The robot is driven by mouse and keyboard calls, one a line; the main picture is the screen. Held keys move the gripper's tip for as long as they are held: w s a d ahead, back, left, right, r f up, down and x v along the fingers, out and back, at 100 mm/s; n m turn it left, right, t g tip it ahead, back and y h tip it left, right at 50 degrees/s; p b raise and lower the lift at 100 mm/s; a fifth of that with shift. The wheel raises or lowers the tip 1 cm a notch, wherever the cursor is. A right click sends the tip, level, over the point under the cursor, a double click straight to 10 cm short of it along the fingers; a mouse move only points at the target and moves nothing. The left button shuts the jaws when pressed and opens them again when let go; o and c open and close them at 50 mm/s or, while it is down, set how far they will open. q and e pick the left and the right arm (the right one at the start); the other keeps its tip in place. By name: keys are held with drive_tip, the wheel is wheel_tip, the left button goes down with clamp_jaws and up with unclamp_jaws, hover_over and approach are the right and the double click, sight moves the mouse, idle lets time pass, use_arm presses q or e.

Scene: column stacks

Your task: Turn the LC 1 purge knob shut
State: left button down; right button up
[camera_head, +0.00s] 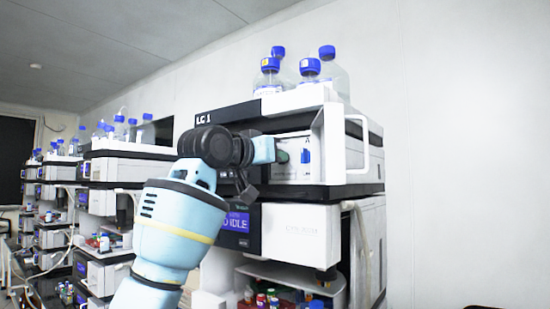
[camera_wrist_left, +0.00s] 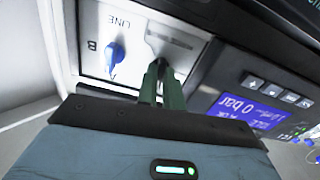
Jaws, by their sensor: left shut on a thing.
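The LC 1 stack (camera_head: 204,118) stands against the wall, its white pump panel (camera_head: 321,148) facing me. My left gripper (camera_head: 282,157) reaches this panel from the left. In the left wrist view, the green fingers (camera_wrist_left: 161,84) are close together at the panel, shut on the purge knob. The knob is mostly hidden by the fingers, so its angle cannot be told. Beside it, a blue selector knob (camera_wrist_left: 114,59) sits near the letters B and LINE; it also shows in the head view (camera_head: 305,156). My right gripper is not in view.
A white raised door frame (camera_head: 334,150) stands close to the right of the gripper. Blue-capped bottles (camera_head: 309,70) stand on top. A blue display (camera_wrist_left: 245,109) reads 0 bar. Other instrument stacks (camera_head: 110,190) line the left; the wall at right is bare.

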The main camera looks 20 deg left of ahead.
use_arm(q)
drive_tip(key=shift+m, duration=0.5)
drive_tip(key=c, duration=1.5)
unclamp_jaws()
drive_tip(key=shift+c, duration=0.2)
drive_tip(key=shift+s, duration=0.15)
drive_tip(key=v, duration=0.7)
drive_tip(key=shift+s+a, duration=0.15)
drive_tip(key=shift+s, duration=0.1)
